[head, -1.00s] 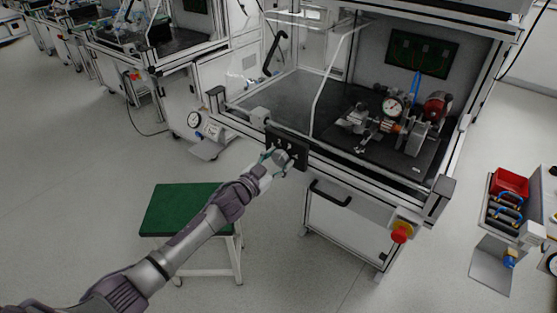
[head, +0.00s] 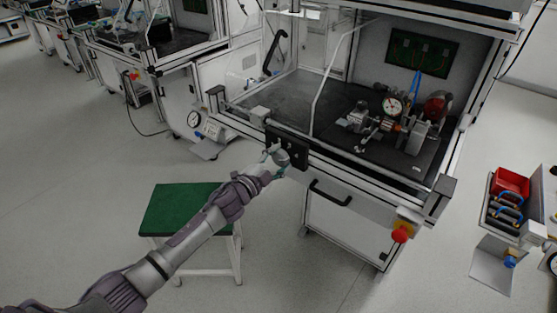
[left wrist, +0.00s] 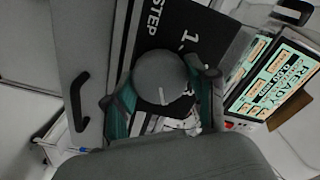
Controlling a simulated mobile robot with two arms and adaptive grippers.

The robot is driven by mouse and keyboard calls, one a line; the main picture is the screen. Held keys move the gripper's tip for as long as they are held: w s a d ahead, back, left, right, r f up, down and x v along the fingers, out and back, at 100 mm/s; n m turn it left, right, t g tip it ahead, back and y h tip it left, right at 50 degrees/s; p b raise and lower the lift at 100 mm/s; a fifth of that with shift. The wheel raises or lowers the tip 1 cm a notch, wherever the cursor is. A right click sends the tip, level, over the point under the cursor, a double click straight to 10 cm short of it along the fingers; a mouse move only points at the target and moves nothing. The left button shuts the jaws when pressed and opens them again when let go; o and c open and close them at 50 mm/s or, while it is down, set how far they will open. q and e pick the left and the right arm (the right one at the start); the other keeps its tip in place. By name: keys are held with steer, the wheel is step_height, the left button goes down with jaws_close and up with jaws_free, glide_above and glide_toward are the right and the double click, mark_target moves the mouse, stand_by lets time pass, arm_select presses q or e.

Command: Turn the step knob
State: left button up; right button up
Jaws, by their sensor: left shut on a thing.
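The step knob (left wrist: 162,80) is a round grey knob with a pale index line, on a black panel (left wrist: 205,30) lettered STEP in the left wrist view. In the head view the knob (head: 282,157) sits on the black panel at the front left of the test bench. My left gripper (head: 279,160) reaches the panel from the lower left. Its two teal-padded fingers (left wrist: 163,97) are shut on the knob, one on each side. Part of the panel's print is hidden behind the knob and fingers. My right gripper is not in view.
The test bench (head: 345,205) has a black handle (head: 330,193) and a red stop button (head: 400,235) right of the panel. A green-topped stool (head: 183,208) stands below my left arm. A lit READY display (left wrist: 275,78) shows in the left wrist view.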

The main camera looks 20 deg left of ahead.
arm_select(q)
steer(key=shift+m, duration=0.4)
steer(key=o, duration=1.2)
steer(key=shift+c, duration=0.2)
steer(key=v, duration=1.2)
